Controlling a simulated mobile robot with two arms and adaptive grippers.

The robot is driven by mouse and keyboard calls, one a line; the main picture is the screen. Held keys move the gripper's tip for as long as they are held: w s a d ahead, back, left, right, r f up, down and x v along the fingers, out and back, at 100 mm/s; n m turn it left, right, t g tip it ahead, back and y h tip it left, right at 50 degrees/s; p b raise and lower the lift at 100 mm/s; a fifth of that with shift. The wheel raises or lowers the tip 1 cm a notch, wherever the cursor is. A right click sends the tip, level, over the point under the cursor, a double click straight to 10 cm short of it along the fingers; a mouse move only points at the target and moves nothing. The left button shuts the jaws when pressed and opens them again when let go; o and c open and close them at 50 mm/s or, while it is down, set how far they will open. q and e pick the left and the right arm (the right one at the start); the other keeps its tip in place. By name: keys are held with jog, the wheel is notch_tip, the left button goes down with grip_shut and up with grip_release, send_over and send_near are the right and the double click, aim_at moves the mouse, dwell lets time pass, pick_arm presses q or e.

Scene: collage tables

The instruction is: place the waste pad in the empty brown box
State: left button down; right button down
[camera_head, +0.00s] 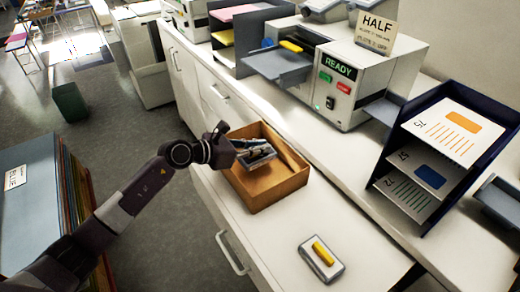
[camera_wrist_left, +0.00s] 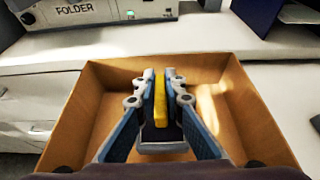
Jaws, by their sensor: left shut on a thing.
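The open brown box (camera_head: 272,191) stands on the white counter and holds nothing else that I can see; its walls also surround the gripper in the left wrist view (camera_wrist_left: 75,125). My left gripper (camera_head: 262,152) reaches over the left part of the box. In the left wrist view the gripper (camera_wrist_left: 160,85) is shut on the yellow grip (camera_wrist_left: 160,103) of a dark pad, which I take for the waste pad. The fingers hide most of it, and I cannot tell whether it touches the box floor. My right gripper is not in view.
A similar grey pad with a yellow grip (camera_head: 321,258) lies on the counter right of the box. A machine marked READY (camera_head: 340,85) stands behind. A dark rack (camera_head: 445,150) with marked sheets is at the right. The counter between box and pad is clear.

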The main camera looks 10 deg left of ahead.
pick_arm(q)
jog(key=shift+f, duration=0.95)
jog(key=shift+f+b, duration=0.6)
jog(key=shift+f, duration=0.05)
jog(key=c, duration=2)
grip_release()
jog(key=shift+r, duration=0.1)
